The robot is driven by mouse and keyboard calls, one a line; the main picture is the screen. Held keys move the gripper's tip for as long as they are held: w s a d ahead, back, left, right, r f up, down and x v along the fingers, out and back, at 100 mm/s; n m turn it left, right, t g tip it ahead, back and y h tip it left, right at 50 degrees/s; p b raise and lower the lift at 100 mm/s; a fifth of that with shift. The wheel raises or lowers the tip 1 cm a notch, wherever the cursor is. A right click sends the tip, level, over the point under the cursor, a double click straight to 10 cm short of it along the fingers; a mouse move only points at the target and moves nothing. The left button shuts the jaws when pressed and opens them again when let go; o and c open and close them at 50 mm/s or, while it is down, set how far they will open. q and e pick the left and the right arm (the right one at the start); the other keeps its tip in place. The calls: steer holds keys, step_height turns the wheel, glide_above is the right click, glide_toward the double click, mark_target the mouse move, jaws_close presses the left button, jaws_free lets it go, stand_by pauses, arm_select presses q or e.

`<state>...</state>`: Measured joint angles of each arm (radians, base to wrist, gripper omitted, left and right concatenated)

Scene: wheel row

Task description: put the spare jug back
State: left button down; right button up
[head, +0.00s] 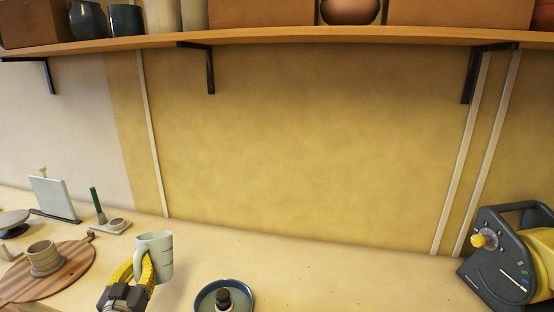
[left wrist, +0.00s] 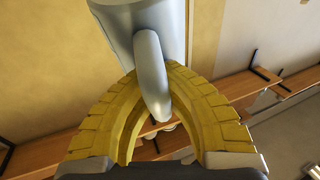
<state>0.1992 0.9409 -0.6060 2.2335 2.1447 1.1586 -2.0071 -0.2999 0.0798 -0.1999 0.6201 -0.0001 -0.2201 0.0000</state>
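A pale grey-blue jug (head: 155,258) is at the front of the bench, left of centre in the head view. My left gripper (head: 146,270) has its yellow fingers closed around the jug's handle. In the left wrist view the fingers (left wrist: 155,85) curve in from both sides onto the handle (left wrist: 151,75), with the jug's body (left wrist: 150,18) beyond them. The jug leans slightly; I cannot tell whether its base is clear of the bench. My right gripper is not in view.
A blue-rimmed dish (head: 246,295) with a dark knob stands right of the jug. A round wooden board (head: 72,277) carries a cup (head: 43,257) on the left. A yellow-grey machine (head: 505,262) is far right. A shelf (head: 300,37) holding pots and boxes runs above.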

arm_select(q)
steer(key=s+d+f+m+h, duration=0.1)
steer(key=s+d, duration=0.1)
steer(key=d, duration=0.5)
steer(key=s+d+f+h, duration=0.1)
steer(key=s+d, duration=0.1)
steer(key=d, duration=0.6)
steer(key=s+d+f, duration=0.1)
steer(key=s+f, duration=0.3)
steer(key=s, duration=0.5)
steer(key=shift+s, duration=0.3)
steer(key=shift+d, duration=0.1)
steer(key=shift+r, duration=0.15)
